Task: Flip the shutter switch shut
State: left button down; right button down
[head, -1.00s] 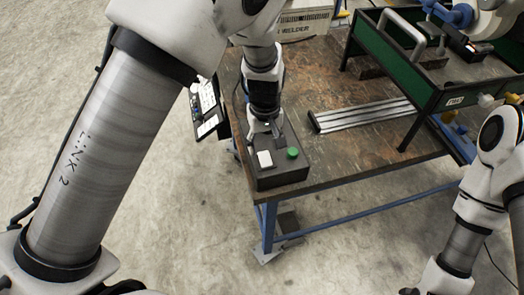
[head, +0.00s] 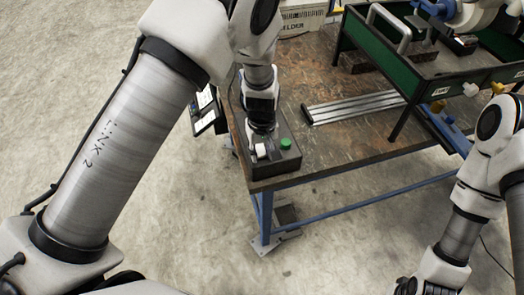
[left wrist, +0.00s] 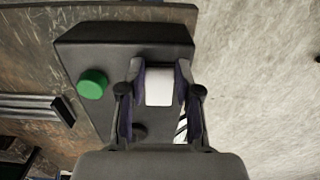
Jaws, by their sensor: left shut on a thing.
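A dark control box (head: 288,163) sits at the near left corner of the workbench. It carries a white switch (head: 261,150) and a round green button (head: 286,143). My left gripper (head: 264,148) is down at the box, over the switch. In the left wrist view, the white switch (left wrist: 159,87) lies between the two fingertips (left wrist: 160,68), which are shut on it. The green button (left wrist: 92,84) is left of the fingers, apart from them. My right gripper (head: 408,286) shows only partly at the bottom right, and its jaws cannot be made out.
The brown workbench (head: 350,150) has bare surface right of the box. Metal rails (head: 353,108) lie farther back. A green-sided raised tray (head: 380,70) stands at the back right. Papers (head: 205,108) hang at the left edge. Open floor lies in front.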

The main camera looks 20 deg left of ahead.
pick_arm(q)
jog(key=shift+w+a+r+g+h+p, duration=0.2)
jog(key=shift+g+h+p, duration=0.25)
jog(key=shift+p, duration=0.3)
jog(key=shift+w+g+h, duration=0.1)
jog(key=shift+g+h, duration=0.15)
jog(key=shift+g, duration=0.3)
jog(key=shift+w+a+g+h, duration=0.2)
jog(key=shift+g+h, duration=0.4)
jog(key=shift+g, duration=0.3)
jog(key=c, duration=1)
grip_release()
jog(key=shift+o, duration=1)
jog(key=shift+w, duration=0.1)
